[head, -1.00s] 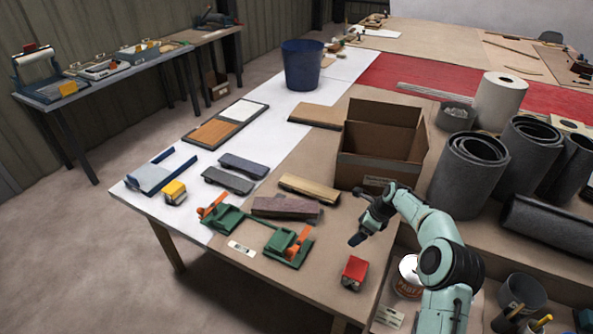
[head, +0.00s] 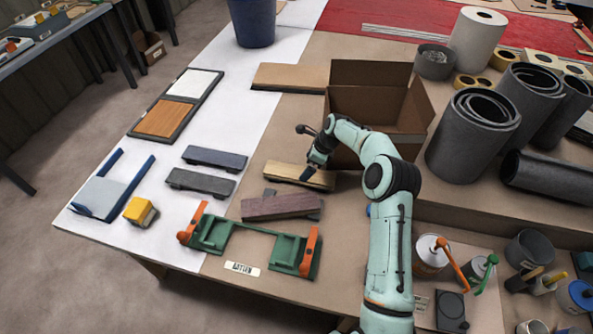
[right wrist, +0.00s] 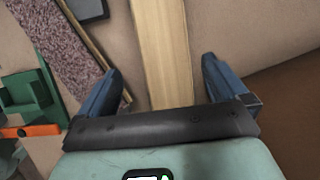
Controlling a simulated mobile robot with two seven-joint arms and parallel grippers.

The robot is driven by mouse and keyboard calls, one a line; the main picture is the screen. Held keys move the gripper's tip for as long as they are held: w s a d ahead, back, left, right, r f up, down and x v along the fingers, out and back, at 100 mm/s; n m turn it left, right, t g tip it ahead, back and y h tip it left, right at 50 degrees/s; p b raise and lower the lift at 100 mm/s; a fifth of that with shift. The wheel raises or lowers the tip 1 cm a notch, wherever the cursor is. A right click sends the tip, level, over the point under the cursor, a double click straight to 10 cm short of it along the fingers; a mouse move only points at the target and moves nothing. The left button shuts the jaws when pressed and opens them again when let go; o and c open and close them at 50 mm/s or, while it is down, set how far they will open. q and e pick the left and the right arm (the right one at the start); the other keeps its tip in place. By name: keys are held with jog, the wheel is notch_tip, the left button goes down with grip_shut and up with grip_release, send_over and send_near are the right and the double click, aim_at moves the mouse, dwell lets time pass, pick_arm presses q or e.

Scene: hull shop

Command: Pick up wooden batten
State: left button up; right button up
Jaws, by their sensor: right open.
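The wooden batten (head: 285,171) is a pale, flat strip lying on the brown part of the table, in front of the cardboard box. My right gripper (head: 308,174) is over its right end in the head view. In the right wrist view the batten (right wrist: 162,50) runs lengthwise between the two blue fingers of my right gripper (right wrist: 160,85), which are apart, with a gap on each side. The gripper is open and empty. Its height above the batten is hard to tell. My left gripper is not in view.
A mottled purple-brown block (head: 280,207) lies just in front of the batten. A green fixture with orange levers (head: 250,245) stands nearer the front edge. The open cardboard box (head: 365,100) is close behind my right gripper. Grey rolls (head: 475,135) stand at right.

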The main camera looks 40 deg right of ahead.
aim_at(300, 172)
jog(key=x, duration=0.2)
jog(key=p+x, duration=0.1)
jog(key=x, duration=0.2)
jog(key=shift+w+f, duration=0.15)
jog(key=shift+w, duration=0.3)
jog(key=shift+s, duration=0.1)
jog(key=c, duration=1)
jog(key=shift+c, duration=0.4)
jog(key=shift+r, duration=0.2)
